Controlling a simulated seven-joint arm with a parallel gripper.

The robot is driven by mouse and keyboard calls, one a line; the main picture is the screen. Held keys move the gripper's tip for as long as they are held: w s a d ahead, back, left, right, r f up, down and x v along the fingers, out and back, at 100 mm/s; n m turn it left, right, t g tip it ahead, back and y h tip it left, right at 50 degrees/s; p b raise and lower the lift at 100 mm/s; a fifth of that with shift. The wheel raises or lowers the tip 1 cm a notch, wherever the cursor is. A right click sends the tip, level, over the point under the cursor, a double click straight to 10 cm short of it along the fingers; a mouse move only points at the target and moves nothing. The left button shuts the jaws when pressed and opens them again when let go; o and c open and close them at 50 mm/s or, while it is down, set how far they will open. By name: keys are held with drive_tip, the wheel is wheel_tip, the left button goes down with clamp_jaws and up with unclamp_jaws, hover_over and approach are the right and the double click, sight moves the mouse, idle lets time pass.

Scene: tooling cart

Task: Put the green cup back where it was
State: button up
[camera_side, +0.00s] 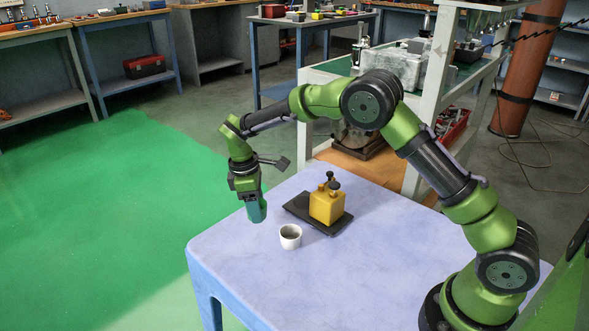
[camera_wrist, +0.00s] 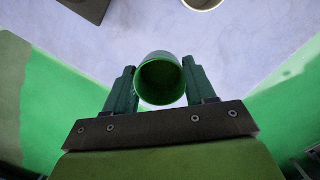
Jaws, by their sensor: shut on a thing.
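The green cup (camera_wrist: 161,80) is between the two fingers of my gripper (camera_wrist: 160,88) in the wrist view, its open mouth facing the camera. In the side view my gripper (camera_side: 254,198) points down over the far left corner area of the pale table, with the cup (camera_side: 258,213) low between its fingers. The fingers cover part of the cup. I cannot tell whether its bottom touches the table.
A white cup (camera_side: 290,236) stands on the table (camera_side: 375,262) to the right and nearer the camera. Behind it, a yellow block with dark knobs (camera_side: 326,206) stands on a dark plate (camera_side: 300,208). The table's front middle is bare. The table's edge lies close to my gripper.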

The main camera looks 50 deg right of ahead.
drive_tip(key=shift+f, duration=1.9)
drive_tip(key=shift+f, duration=0.1)
drive_tip(key=o, duration=1.1)
